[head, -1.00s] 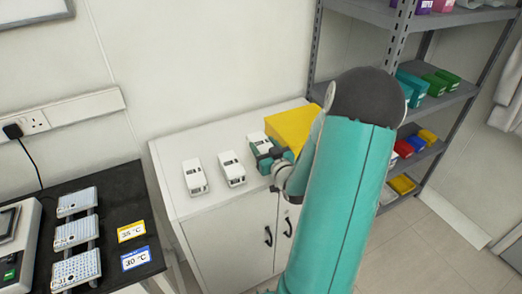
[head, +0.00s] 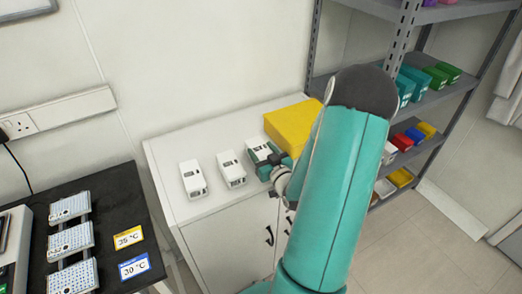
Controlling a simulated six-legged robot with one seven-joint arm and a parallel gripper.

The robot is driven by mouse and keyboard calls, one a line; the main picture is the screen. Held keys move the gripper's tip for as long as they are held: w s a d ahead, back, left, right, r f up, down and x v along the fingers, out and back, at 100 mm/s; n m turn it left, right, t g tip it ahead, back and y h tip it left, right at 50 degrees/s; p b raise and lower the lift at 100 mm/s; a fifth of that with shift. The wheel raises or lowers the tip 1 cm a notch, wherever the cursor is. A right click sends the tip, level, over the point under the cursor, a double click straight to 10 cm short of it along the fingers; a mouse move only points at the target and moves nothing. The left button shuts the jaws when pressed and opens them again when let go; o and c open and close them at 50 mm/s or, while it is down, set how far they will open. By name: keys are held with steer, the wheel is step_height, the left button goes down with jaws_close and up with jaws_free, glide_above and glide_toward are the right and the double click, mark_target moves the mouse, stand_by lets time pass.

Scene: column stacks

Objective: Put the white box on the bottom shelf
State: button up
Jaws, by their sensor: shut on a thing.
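Three white boxes stand in a row on the white cabinet: a left one (head: 193,179), a middle one (head: 231,168) and a right one (head: 258,149). My gripper (head: 268,160) is shut on the right white box, beside the yellow box. The fingers hide part of that box, and I cannot tell whether it is lifted off the top. The grey shelf rack stands at the right. Its bottom visible shelf (head: 411,185) holds a white box (head: 384,188) and a yellow box (head: 400,177); my arm hides its left part.
A large yellow box (head: 293,127) stands on the cabinet top (head: 215,206) right behind my gripper. Higher shelves hold red, blue, teal and green boxes. A black bench (head: 110,205) with trays and temperature labels is at the left. The floor (head: 420,250) at the right is clear.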

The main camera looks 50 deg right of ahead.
steer(key=shift+s, duration=0.1)
steer(key=shift+f, duration=0.2)
steer(key=o, duration=1.2)
steer(key=shift+o, duration=0.2)
